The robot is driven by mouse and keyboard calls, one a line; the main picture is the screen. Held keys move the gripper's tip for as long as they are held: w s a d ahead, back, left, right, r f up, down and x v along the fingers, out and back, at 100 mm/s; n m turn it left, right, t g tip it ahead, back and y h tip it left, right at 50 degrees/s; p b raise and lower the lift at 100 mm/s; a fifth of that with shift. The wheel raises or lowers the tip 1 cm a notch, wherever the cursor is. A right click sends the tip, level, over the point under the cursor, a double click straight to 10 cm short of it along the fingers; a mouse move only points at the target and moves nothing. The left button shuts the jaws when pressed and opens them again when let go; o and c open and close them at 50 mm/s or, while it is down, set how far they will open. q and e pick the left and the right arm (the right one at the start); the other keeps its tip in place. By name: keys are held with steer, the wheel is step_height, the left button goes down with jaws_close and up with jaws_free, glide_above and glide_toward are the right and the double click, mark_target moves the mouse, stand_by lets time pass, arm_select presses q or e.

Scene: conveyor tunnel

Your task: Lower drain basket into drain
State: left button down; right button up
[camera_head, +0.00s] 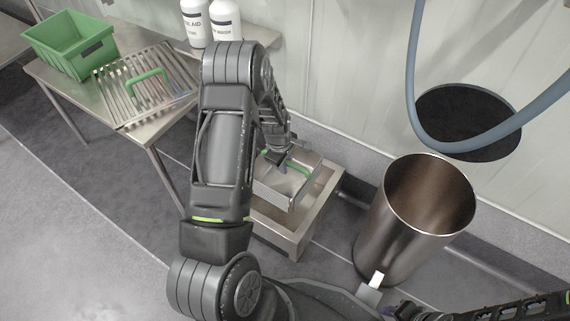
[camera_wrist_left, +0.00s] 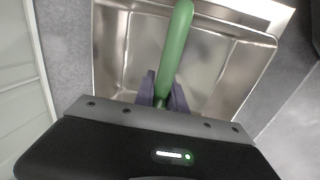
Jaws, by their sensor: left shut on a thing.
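The drain basket (camera_head: 277,190) is a metal box with a green handle (camera_head: 297,167). My left gripper (camera_head: 279,157) is shut on this handle, seen also in the left wrist view (camera_wrist_left: 161,100). The basket hangs over the far part of the square metal drain (camera_head: 322,209); the drain's near part shows open. I cannot tell how deep the basket's bottom sits or whether it touches the drain. The wrist view looks into the empty basket (camera_wrist_left: 215,62). My right gripper (camera_head: 402,311) shows only partly at the bottom edge; its fingers are unclear.
A tall metal bin (camera_head: 395,235) stands right of the drain. A blue hose (camera_head: 414,70) hangs before a dark round wall opening (camera_head: 470,110).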

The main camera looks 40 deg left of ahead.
mark_target(283, 182)
arm_select(q)
steer(key=shift+f, duration=0.1)
steer(key=shift+f+b, duration=1.35)
steer(key=shift+f, duration=0.3)
steer(key=shift+f+b, duration=3.15)
steer(key=shift+f, duration=2.25)
steer(key=c, duration=1.3)
jaws_free()
steer(key=r+p, duration=0.1)
steer(key=r, duration=0.1)
steer(key=r+p, duration=0.1)
steer(key=r, duration=0.1)
steer(key=s+r+p, duration=0.1)
steer(key=r+p, duration=0.1)
steer(key=shift+r, duration=0.3)
steer(key=shift+s+r, duration=0.25)
steer(key=shift+r, duration=0.3)
